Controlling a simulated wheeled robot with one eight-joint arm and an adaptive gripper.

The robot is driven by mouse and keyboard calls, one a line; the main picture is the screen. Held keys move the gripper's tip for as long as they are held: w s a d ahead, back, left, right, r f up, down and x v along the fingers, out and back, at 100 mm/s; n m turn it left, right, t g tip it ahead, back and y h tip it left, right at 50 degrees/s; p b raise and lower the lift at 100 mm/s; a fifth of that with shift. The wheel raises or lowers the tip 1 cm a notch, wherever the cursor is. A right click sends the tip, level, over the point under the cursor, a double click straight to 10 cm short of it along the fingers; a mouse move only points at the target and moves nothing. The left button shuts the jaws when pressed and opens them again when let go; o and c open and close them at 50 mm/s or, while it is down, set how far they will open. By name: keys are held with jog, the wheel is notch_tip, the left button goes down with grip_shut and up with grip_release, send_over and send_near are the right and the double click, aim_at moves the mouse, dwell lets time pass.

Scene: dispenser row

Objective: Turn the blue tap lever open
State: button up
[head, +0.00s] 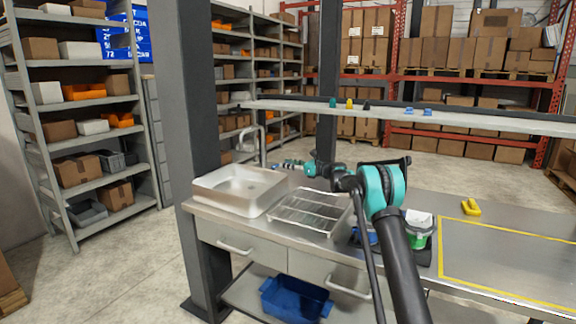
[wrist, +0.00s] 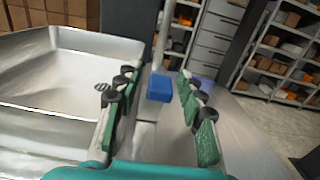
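The blue tap lever (wrist: 160,87) shows in the wrist view as a small blue block at the foot of the tap's grey post (wrist: 164,45). My gripper (wrist: 158,78) is open, with one green-padded finger on each side of the lever in the picture. Gaps show on both sides, and I see no contact. In the head view the curved tap (head: 259,132) stands behind the right side of the sink (head: 238,188), and my gripper (head: 286,164) reaches toward it from the right. The lever is too small to make out clearly there.
A wire drying rack (head: 305,212) lies right of the sink, below my arm. A green-and-white tub (head: 418,238) and a yellow object (head: 471,207) stand further right. A dark pillar (head: 190,100) rises left of the counter. A ledge (head: 430,118) with small coloured objects runs behind.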

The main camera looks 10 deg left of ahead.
grip_shut()
jog(key=shift+s, duration=0.1)
jog(key=shift+s+a+m+t+h, duration=0.7)
jog(key=shift+m+t+h, duration=0.75)
jog(key=shift+t, duration=0.2)
jog(key=shift+s+a+m+t+h, duration=0.6)
jog(key=shift+s+m+t+h, duration=0.15)
jog(key=shift+m+t+h, duration=0.75)
jog(key=shift+s+a+m+t+h, duration=0.7)
jog(key=shift+m+t+h, duration=0.7)
jog(key=shift+t, duration=0.35)
jog(key=shift+h, duration=0.25)
jog(key=shift+o, duration=1.2)
grip_release()
